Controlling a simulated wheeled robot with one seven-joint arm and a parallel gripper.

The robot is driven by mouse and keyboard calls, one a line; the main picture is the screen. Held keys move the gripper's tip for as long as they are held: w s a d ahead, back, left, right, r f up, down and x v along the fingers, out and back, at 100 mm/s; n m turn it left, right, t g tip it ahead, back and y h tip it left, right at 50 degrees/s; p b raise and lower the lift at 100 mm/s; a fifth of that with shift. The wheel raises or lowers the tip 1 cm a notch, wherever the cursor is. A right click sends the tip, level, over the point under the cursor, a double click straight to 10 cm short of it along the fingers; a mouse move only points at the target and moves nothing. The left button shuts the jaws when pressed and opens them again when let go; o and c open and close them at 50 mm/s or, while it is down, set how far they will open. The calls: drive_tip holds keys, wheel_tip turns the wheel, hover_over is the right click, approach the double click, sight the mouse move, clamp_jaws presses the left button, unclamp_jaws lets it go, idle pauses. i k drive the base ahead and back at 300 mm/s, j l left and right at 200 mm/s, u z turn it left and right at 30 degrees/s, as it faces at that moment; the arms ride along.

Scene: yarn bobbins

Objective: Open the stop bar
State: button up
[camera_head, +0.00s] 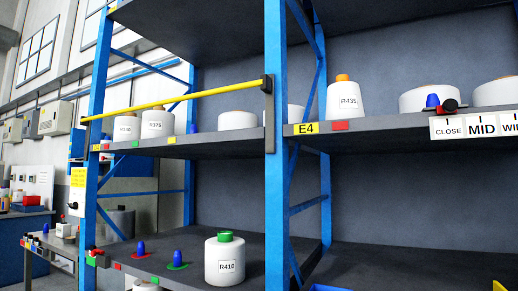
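A long yellow bar (180,100), which looks like the stop bar, runs across the front of the upper left shelf bay. Its right end meets a black bracket (267,84) on a grey upright strip beside the blue post. Its left end reaches the left blue post (99,100). My gripper is not in view.
White bobbins (158,125) stand behind the bar. Bobbin R410 (225,260) and blue pegs (180,256) are on the lower shelf. A red and black slider (445,107) sits above a CLOSE/MID label strip (480,126) at right. A side table (52,245) stands at left.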

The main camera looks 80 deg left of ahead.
sight(264, 83)
drive_tip(key=u, duration=3.1)
drive_tip(key=i, duration=0.4)
